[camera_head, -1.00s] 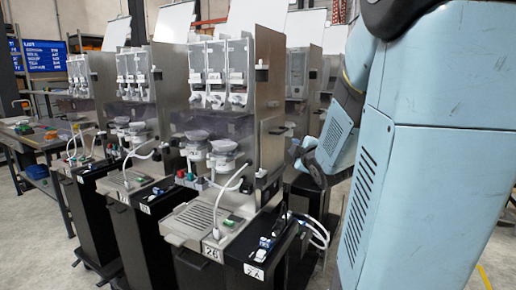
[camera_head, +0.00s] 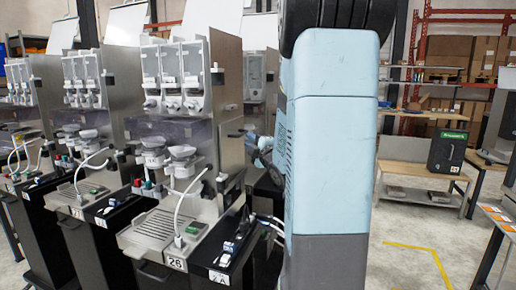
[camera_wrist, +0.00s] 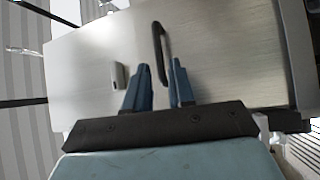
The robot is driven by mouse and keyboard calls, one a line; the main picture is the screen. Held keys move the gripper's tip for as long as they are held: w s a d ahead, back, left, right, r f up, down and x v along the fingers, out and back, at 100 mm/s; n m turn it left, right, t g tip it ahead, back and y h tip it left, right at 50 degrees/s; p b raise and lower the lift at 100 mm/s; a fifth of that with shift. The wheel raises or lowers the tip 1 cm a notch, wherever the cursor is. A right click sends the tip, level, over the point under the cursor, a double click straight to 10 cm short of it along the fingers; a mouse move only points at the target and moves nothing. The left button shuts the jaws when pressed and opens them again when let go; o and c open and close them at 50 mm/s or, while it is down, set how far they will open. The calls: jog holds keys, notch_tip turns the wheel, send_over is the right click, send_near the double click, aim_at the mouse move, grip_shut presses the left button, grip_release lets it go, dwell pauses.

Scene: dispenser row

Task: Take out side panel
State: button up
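The side panel (camera_head: 228,110) is the brushed metal plate on the right side of the dispenser marked 26. In the wrist view the panel (camera_wrist: 90,65) fills most of the picture, with a black bar handle (camera_wrist: 158,40) and a small grey latch-like block (camera_wrist: 118,76) to its left. My gripper (camera_wrist: 161,64) has blue fingers and is open in front of the panel. The handle's lower end appears between the fingertips, nearer the right one. I cannot tell whether they touch. In the head view my arm hides most of the gripper.
More dispensers (camera_head: 85,85) stand in a row to the left. Cables (camera_head: 190,200) hang at the front of the nearest one. At right are a wooden bench (camera_head: 420,172) with a black box (camera_head: 447,150), shelving with cartons, and open floor (camera_head: 410,250).

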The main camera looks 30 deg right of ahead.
aim_at(243, 134)
jog(key=shift+w+d+r, duration=0.1)
jog(key=shift+w+r, duration=0.05)
jog(key=shift+w, duration=1)
jog(key=shift+w+r, duration=0.2)
jog(key=shift+w, duration=0.95)
jog(key=shift+w+d+r, duration=0.1)
jog(key=shift+w+r, duration=0.05)
jog(key=shift+w, duration=1)
jog(key=shift+c, duration=0.2)
grip_shut()
jog(key=shift+r, duration=0.2)
jog(key=shift+r, duration=1.55)
